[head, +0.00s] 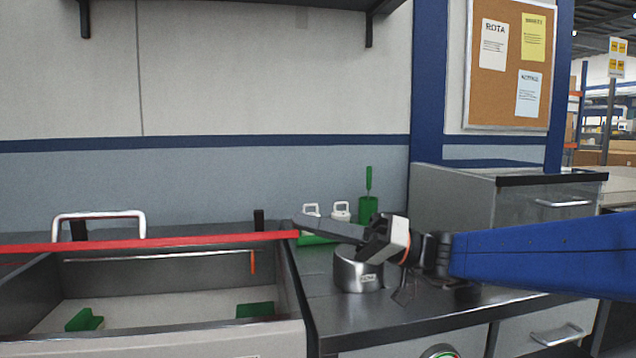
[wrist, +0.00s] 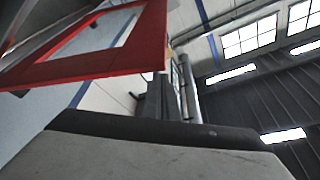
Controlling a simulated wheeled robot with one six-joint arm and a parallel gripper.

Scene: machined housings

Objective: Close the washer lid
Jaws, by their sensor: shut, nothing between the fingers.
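The washer (head: 150,340) is at the left in the head view, its basin open to view from the front. Its lid (head: 150,243) shows there as a thin red edge, nearly edge-on, above the basin. A white handle (head: 98,216) stands up above the red edge. In the wrist view the lid's red frame (wrist: 110,65) fills the upper left, raised and tilted, with a pale window opening. My gripper (head: 303,222) is shut and empty, pointing left, with its tip close to the lid's right end. I cannot tell whether they touch.
A metal housing (head: 357,272) stands on the dark counter (head: 400,312) below my gripper. Behind are a green cup (head: 368,208) and white-handled items (head: 340,210). Green blocks (head: 84,320) lie in the basin. A grey cabinet (head: 500,208) is at the right.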

